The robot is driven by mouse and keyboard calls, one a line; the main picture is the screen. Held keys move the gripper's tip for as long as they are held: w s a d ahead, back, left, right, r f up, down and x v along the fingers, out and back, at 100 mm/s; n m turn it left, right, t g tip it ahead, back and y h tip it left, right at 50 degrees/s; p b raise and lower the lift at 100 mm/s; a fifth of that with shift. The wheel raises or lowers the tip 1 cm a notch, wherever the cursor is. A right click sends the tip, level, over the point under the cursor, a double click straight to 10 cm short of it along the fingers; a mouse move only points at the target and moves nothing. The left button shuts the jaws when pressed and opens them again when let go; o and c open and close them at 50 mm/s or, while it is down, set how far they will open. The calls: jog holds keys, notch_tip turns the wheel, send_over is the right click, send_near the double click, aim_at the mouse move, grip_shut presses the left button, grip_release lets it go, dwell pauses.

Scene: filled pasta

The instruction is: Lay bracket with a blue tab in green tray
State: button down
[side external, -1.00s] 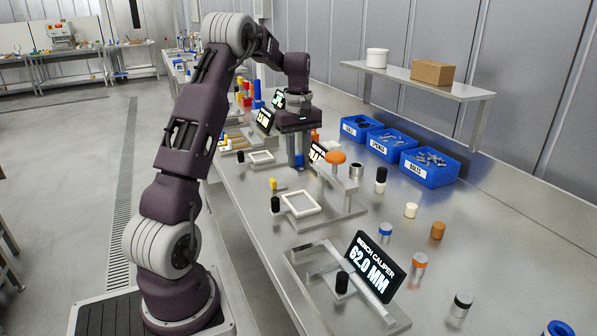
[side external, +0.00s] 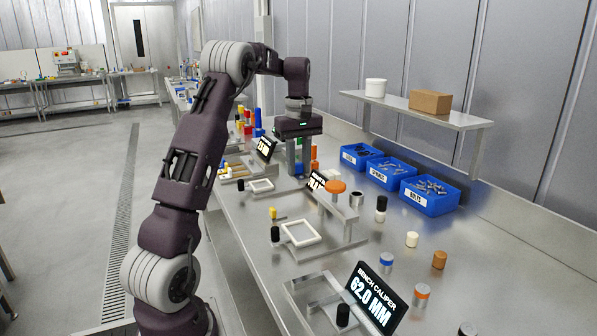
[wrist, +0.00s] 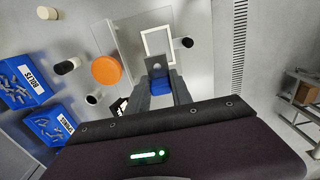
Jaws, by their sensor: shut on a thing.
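My gripper (wrist: 158,78) is shut on a small grey bracket (wrist: 155,64) with a blue tab (wrist: 160,87). In the wrist view the grey plate sticks out past the fingertips and the blue tab lies between the fingers. In the side external view my gripper (side external: 298,160) points down above the far half of the bench, behind the orange knob. The bracket is hard to make out there. I cannot make out a green tray in either view.
A white square frame (side external: 285,235) and an orange round knob (side external: 335,187) stand near. A bench caliper display (side external: 375,298) is in front. Blue bins (side external: 430,203) line the back under a shelf (side external: 420,108). Several small cylinders stand on the right, with bare bench between.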

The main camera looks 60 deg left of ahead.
aim_at(302, 175)
jog(key=r, duration=0.3)
jog(key=d+r, duration=0.1)
jog(key=r, duration=0.1)
jog(key=shift+w, duration=0.25)
jog(key=w+d, duration=0.4)
jog(key=d, duration=0.9)
jog(key=w+d, duration=0.3)
jog(key=d, duration=1.1)
jog(key=s+d, duration=0.5)
jog(key=d, duration=0.8)
jog(key=s+d, duration=0.6)
jog(key=d, duration=0.6)
notch_tip(302, 175, down, 15)
jog(key=shift+w+r, duration=0.2)
jog(key=shift+w, duration=0.05)
jog(key=shift+a+f, duration=0.1)
